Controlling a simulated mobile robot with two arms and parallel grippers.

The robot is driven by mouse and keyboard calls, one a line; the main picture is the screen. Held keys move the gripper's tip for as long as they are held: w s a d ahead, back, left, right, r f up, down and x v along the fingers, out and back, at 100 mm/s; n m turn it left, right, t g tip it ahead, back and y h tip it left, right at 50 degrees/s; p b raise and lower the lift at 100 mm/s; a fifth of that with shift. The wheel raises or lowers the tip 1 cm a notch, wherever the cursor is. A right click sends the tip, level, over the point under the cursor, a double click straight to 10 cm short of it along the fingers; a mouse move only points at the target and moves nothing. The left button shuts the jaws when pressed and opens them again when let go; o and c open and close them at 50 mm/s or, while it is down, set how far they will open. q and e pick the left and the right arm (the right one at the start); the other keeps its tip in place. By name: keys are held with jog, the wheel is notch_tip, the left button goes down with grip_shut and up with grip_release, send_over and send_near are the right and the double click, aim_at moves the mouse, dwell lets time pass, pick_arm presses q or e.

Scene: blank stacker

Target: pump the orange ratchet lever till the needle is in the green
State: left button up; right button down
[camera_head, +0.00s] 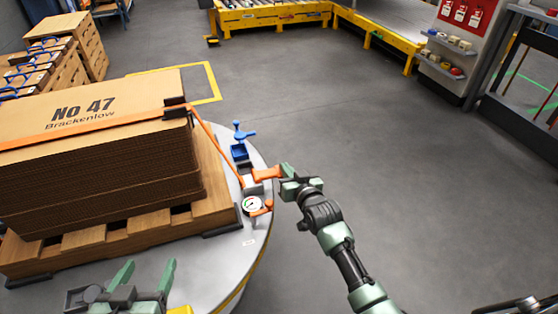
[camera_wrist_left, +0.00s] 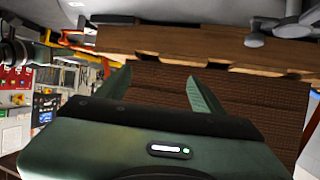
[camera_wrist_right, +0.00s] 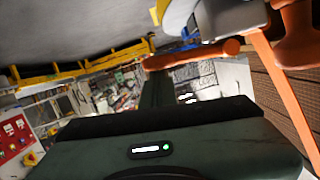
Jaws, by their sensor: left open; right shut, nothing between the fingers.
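The orange ratchet lever (camera_head: 265,174) sticks out from the strap tensioner at the turntable's edge; it also crosses the right wrist view (camera_wrist_right: 190,57). The round white gauge (camera_head: 252,205) sits just below it, with a dark needle too small to read and some green on its face. My right gripper (camera_head: 286,171) is shut and empty, its fingertips at the lever's outer end; I cannot tell if they touch it. In the right wrist view its closed fingers (camera_wrist_right: 155,82) overlap the lever. My left gripper (camera_head: 147,268) is open and empty, in front of the pallet.
A strapped stack of cardboard blanks (camera_head: 90,150) stands on a wooden pallet (camera_head: 110,238) on the grey round turntable (camera_head: 205,262). A blue clamp handle (camera_head: 241,137) stands behind the lever. Another orange handle (camera_head: 262,208) is beside the gauge. The floor to the right is clear.

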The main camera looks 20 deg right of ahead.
jog(key=shift+s+f, duration=0.1)
jog(key=shift+f, duration=0.15)
pick_arm(q)
jog(key=s+a+f+g, duration=0.1)
jog(key=s+f, duration=0.1)
jog(key=s+a+f+g+y+p, duration=0.1)
jog(key=s+f+g, duration=0.1)
jog(key=s, duration=0.1)
jog(key=s+f+g+p, duration=0.1)
jog(key=s+f+g, duration=0.1)
jog(key=shift+s+a+f+y, duration=0.15)
jog(key=shift+a+y, duration=0.15)
jog(key=shift+a, duration=0.1)
pick_arm(e)
notch_tip(320, 180, up, 2)
jog(key=shift+r, duration=0.15)
jog(key=shift+d+r+p, duration=0.25)
jog(key=shift+r+p, duration=0.9)
jog(key=shift+p, duration=0.05)
pick_arm(q)
jog(key=s+a+f+g+y+p, duration=0.1)
jog(key=s+a+f+g+p, duration=0.1)
jog(key=s+g, duration=0.45)
jog(key=shift+t, duration=0.85)
jog(key=shift+s+f+p, duration=0.2)
jog(key=shift+f+p, duration=0.2)
jog(key=shift+f, duration=1.95)
pick_arm(e)
jog(key=v, duration=0.9)
jog(key=shift+s, duration=0.4)
